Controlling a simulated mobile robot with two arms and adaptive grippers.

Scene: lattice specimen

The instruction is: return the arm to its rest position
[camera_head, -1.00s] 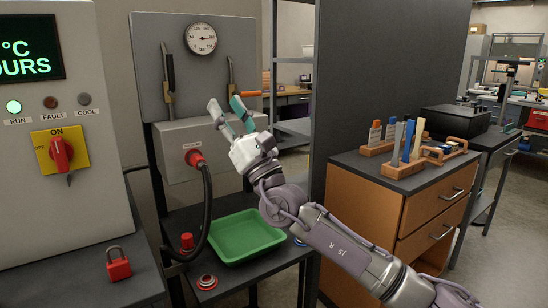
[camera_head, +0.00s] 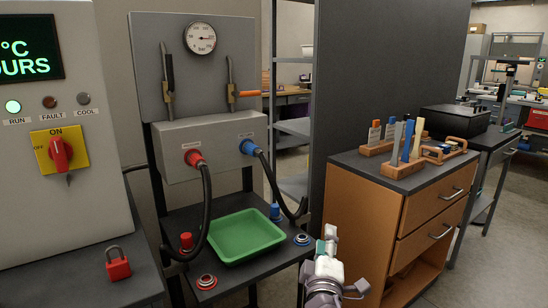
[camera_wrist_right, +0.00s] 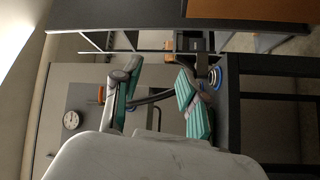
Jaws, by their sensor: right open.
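My right gripper (camera_head: 329,240) is low in the head view, in front of the gap between the small bench and the wooden cabinet. In the right wrist view its two teal-padded fingers (camera_wrist_right: 157,105) stand apart with nothing between them. My left gripper is in neither view. The arm stands clear of the panel with the gauge (camera_head: 200,38).
A green tray (camera_head: 262,244) lies on the dark bench, below a box with red (camera_head: 194,158) and blue (camera_head: 248,147) hose connectors. A wooden cabinet (camera_head: 365,225) with block racks stands right. A red padlock (camera_head: 117,263) lies at left on a dark surface.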

